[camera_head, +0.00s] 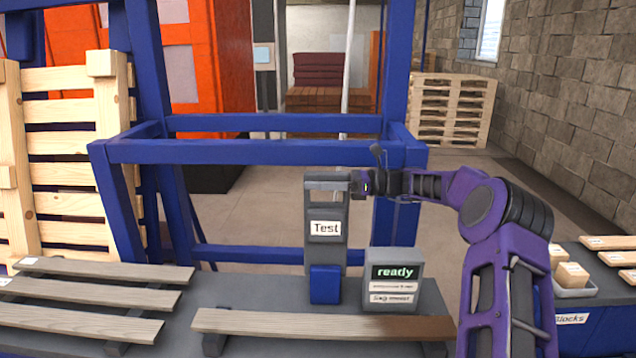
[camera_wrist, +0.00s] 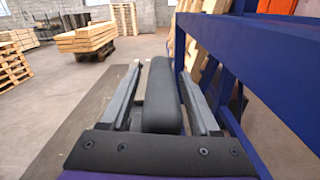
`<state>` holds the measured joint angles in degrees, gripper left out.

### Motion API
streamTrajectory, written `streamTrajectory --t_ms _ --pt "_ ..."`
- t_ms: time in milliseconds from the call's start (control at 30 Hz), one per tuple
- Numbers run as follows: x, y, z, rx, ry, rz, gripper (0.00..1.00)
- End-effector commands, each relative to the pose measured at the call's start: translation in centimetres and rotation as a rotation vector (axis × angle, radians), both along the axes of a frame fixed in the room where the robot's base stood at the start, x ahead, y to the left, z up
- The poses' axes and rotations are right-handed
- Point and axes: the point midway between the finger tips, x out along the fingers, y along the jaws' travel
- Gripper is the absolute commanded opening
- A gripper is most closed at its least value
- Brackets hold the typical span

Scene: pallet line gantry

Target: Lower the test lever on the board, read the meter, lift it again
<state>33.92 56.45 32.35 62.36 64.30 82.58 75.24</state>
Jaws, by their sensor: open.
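The grey upright test board (camera_head: 325,255) stands on the bench in the head view, with a "Test" label and a blue block at its foot. A pale crossbar (camera_head: 324,186), seemingly the test lever, is at its top, up. The meter (camera_head: 393,268) stands to the board's right and its screen reads "ready". My gripper (camera_head: 356,183) is open, pointing left, at the right end of the crossbar; I cannot tell whether they touch. In the wrist view my gripper (camera_wrist: 161,64) has a dark rounded bar between its fingers; I cannot tell whether that is the lever's grip.
A blue gantry frame (camera_head: 270,151) stands right behind the board and fills the right side of the wrist view. Wooden planks (camera_head: 320,324) lie on the bench (camera_head: 245,289) in front. A bin of wooden blocks (camera_head: 574,291) is at the right. A pallet (camera_head: 75,160) leans at the left.

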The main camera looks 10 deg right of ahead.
Motion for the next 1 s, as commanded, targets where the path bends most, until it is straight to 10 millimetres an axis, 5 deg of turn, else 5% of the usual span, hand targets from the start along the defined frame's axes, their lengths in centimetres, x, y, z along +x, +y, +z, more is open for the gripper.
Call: streamTrajectory --t_ms 100,433,1000 --pt "0.00 -0.02 0.01 0.000 0.000 0.000 0.61" --pt "-0.01 -0.06 0.00 0.000 0.000 0.000 0.01" --pt "-0.02 -0.08 -0.01 0.000 0.000 0.000 0.00"
